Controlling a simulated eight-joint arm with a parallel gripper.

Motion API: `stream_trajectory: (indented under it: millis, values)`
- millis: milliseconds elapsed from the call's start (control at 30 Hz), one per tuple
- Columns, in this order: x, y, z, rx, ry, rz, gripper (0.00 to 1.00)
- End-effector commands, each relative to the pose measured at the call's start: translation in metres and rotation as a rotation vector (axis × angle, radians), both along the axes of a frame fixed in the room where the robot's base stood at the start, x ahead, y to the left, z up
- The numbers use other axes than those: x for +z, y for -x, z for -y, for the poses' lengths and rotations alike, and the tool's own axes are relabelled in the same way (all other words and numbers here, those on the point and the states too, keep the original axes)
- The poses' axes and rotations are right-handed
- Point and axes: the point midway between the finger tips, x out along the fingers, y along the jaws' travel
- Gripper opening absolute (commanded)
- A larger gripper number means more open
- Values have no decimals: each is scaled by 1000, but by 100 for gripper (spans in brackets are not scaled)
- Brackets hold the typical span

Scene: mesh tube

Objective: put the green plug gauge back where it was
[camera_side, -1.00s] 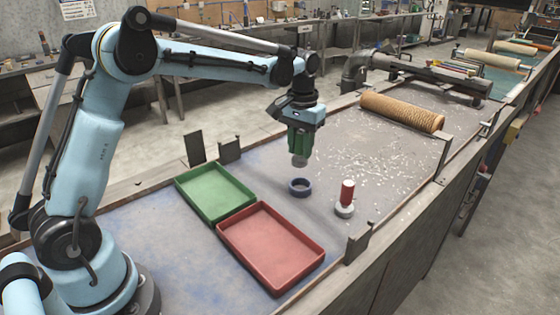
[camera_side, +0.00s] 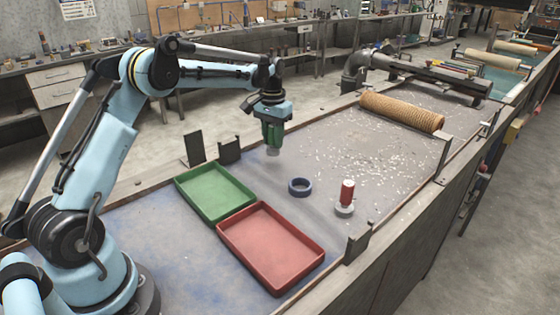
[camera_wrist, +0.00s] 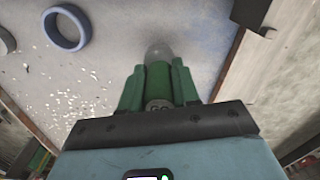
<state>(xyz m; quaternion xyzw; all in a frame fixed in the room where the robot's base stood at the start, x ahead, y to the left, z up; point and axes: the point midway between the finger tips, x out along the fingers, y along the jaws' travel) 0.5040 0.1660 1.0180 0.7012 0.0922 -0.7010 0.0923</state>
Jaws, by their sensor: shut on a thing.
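My gripper (camera_side: 272,142) is above the bench, behind and to the left of the blue ring in the side view. It is shut on the green plug gauge (camera_wrist: 158,82), which has a green handle and a grey rounded end. In the side view the gauge's grey end (camera_side: 272,152) points down, clear of the bench top. The fingers (camera_wrist: 158,88) are on both sides of the green handle in the wrist view.
A blue ring (camera_side: 300,193) lies on the bench; it also shows in the wrist view (camera_wrist: 83,45). A red plug gauge (camera_side: 347,192) stands upright in a pale ring (camera_side: 344,210). A green tray (camera_side: 246,213) and a red tray (camera_side: 318,263) lie at left. A mesh tube (camera_side: 402,113) lies at the back.

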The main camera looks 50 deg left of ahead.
Motion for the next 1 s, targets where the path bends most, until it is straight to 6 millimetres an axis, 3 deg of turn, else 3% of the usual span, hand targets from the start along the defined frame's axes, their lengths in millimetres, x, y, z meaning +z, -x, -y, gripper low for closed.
stream_trajectory:
  millis: [300, 700, 733, 900, 1000]
  values:
    - [-37, 0, 0, 0, 0, 0, 0]
    - [-42, 0, 0, 0, 0, 0, 0]
    - [-42, 0, 0, 0, 0, 0, 32]
    - [-42, 0, 0, 0, 0, 0, 56]
    - [-42, 0, 0, 0, 0, 0, 56]
